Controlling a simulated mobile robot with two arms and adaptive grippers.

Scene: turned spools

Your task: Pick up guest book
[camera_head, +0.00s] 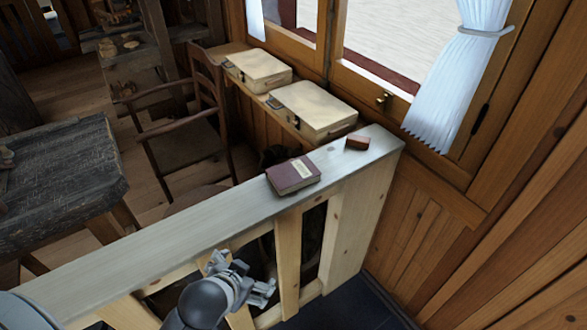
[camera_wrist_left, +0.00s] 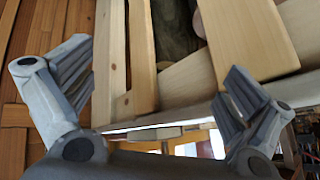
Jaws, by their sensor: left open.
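The guest book (camera_head: 291,178), a closed dark maroon book with a pale label, lies flat on the grey top of the wooden railing (camera_head: 150,234). It is near the railing's window end. My left gripper (camera_head: 242,276) is on the near side of the railing, below and to the left of the book and apart from it. In the left wrist view its two fingers (camera_wrist_left: 155,88) are spread wide with nothing held, facing the pale slats. My right gripper does not show.
A small reddish-brown block (camera_head: 357,143) lies on the railing top beyond the book. Two cream cases (camera_head: 312,110) sit on the ledge under the window. A wooden chair (camera_head: 185,130) and dark table (camera_head: 60,170) stand behind the railing. The railing top left of the book is clear.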

